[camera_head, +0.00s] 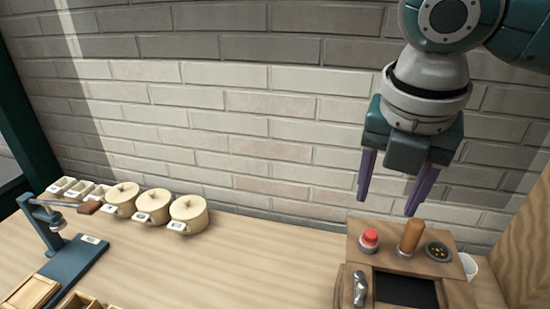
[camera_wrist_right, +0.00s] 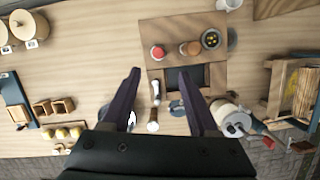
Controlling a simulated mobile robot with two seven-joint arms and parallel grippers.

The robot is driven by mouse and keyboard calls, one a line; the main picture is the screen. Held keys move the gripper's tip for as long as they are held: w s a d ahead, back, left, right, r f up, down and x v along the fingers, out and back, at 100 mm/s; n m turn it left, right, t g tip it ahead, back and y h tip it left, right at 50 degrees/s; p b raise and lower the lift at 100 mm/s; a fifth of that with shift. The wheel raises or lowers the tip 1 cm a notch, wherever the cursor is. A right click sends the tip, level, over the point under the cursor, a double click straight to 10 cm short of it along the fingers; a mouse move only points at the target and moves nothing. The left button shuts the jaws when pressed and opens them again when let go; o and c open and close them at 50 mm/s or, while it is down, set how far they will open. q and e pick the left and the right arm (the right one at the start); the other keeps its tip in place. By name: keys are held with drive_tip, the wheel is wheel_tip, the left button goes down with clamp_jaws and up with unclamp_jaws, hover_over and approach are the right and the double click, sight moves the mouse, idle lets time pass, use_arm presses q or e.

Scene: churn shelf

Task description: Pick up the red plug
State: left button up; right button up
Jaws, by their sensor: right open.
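The red plug (camera_head: 369,238) stands in the top of a wooden box (camera_head: 345,285) at the right of the shelf. It also shows in the right wrist view (camera_wrist_right: 158,52), at the upper left of the box. My right gripper (camera_head: 386,205) is open and empty, its two purple fingers pointing down above the box. In the right wrist view, my right gripper (camera_wrist_right: 160,75) shows its fingers spread wide, and the plug lies beyond their tips. My left gripper is not in view.
A brown wooden handle (camera_head: 411,236) and a dark round dotted disc (camera_head: 438,251) sit beside the plug. A metal tap (camera_head: 360,289) is on the box. Lidded cream pots (camera_head: 188,214) and a blue press (camera_head: 75,262) stand left. The brick wall is behind; the middle is clear.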

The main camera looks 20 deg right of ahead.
sight(372, 233)
drive_tip(key=shift+w+p+x, duration=0.1)
drive_tip(key=shift+p+x, duration=0.15)
drive_tip(key=shift+x, duration=2.2)
drive_tip(key=shift+w+p+x, duration=0.15)
drive_tip(key=shift+p+x, duration=0.05)
drive_tip(key=shift+x, duration=2.2)
drive_tip(key=shift+r, duration=0.1)
clamp_jaws()
